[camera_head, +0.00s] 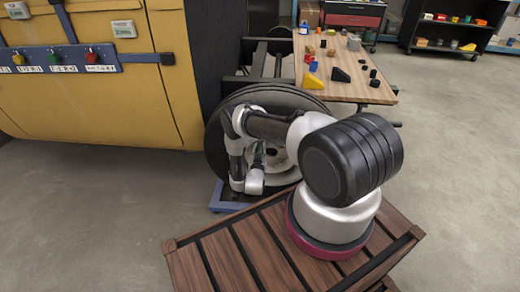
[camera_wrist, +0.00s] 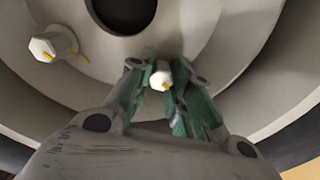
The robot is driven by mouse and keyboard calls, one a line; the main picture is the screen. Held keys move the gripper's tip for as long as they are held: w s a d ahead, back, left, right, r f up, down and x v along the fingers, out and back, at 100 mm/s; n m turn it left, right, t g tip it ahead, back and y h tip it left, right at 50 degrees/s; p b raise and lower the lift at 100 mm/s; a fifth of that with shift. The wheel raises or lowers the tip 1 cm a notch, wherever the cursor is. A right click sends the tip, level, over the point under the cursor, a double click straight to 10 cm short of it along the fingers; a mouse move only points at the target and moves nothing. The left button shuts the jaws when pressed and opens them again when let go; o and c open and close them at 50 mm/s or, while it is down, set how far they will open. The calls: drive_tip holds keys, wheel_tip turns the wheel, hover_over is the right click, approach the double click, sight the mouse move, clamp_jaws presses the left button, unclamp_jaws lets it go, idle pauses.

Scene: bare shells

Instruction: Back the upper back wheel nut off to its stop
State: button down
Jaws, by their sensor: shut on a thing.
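In the wrist view my gripper (camera_wrist: 163,82) has its green-padded fingers closed around a pale wheel nut (camera_wrist: 161,77). This nut has a small yellow mark on its lower edge. A second white nut (camera_wrist: 46,45) sticks out of the grey hub (camera_wrist: 200,30) at upper left, clear of the fingers, with a yellow mark on it and another beside it. I cannot tell from these views how far the held nut is backed off. In the head view the wheel (camera_head: 217,140) stands upright behind my arm, which hides much of its hub and the nuts.
A wooden-topped table (camera_head: 345,90) with several small blocks stands behind the wheel. A yellow cabinet (camera_head: 120,95) with a blue button panel is at left. A slatted wooden platform (camera_head: 225,262) is in front. The floor at right is open.

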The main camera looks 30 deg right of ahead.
drive_tip(key=shift+n, duration=0.4)
drive_tip(key=n, duration=0.5)
drive_tip(key=shift+a, duration=0.1)
drive_tip(key=n, duration=0.6)
drive_tip(key=shift+n, duration=0.4)
drive_tip(key=n, duration=1.1)
drive_tip(key=shift+f+n, duration=0.2)
drive_tip(key=shift+n, duration=0.2)
drive_tip(key=c, duration=1.3)
unclamp_jaws()
